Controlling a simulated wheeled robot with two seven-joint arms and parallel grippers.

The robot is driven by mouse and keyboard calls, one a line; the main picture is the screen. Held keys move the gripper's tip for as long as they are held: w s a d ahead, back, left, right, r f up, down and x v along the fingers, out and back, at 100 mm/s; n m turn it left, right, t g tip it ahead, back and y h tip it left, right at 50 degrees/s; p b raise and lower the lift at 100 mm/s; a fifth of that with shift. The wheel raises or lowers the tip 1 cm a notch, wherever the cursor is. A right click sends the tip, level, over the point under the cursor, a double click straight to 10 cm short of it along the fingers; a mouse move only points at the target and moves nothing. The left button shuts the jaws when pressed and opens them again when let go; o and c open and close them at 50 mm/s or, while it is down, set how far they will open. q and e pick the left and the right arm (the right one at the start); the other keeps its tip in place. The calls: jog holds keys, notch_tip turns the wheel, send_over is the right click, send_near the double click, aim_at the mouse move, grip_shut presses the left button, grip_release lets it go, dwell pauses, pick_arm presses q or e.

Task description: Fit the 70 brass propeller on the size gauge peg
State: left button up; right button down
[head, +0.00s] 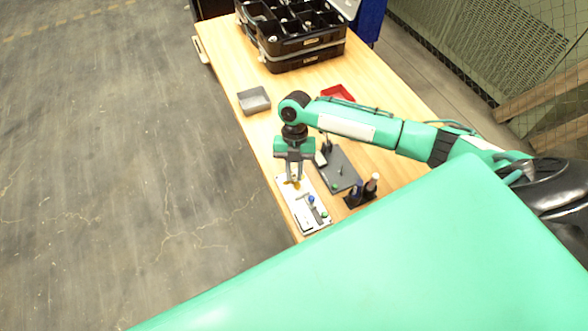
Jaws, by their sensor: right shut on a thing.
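My right gripper (293,179) points down over the far end of a pale board (284,190) at the table's left edge. It is shut on a small brass-coloured piece (296,184), which looks like the propeller; its size marking cannot be read. Whether the piece touches the board or hangs just above it, I cannot tell. The board carries small upright parts, one with a blue top (311,200) and one with a green top (324,214). Which of these, if any, is the size gauge peg is too small to tell. My left gripper is not in view.
A dark plate (345,176) with small posts lies right of the board. A dark holder with bottles (371,184) stands nearby. A grey tray (254,100), a red tray (338,93) and a black compartment case (305,58) stand farther back on the wooden table (225,50).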

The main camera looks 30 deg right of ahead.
jog(key=shift+f, duration=0.55)
dwell(0.4)
jog(key=c, duration=1.2)
grip_release()
jog(key=shift+c, duration=0.2)
jog(key=s+a+p+v, duration=0.1)
jog(key=v, duration=1.6)
jog(key=shift+r, duration=0.6)
jog(key=shift+s+d, duration=0.1)
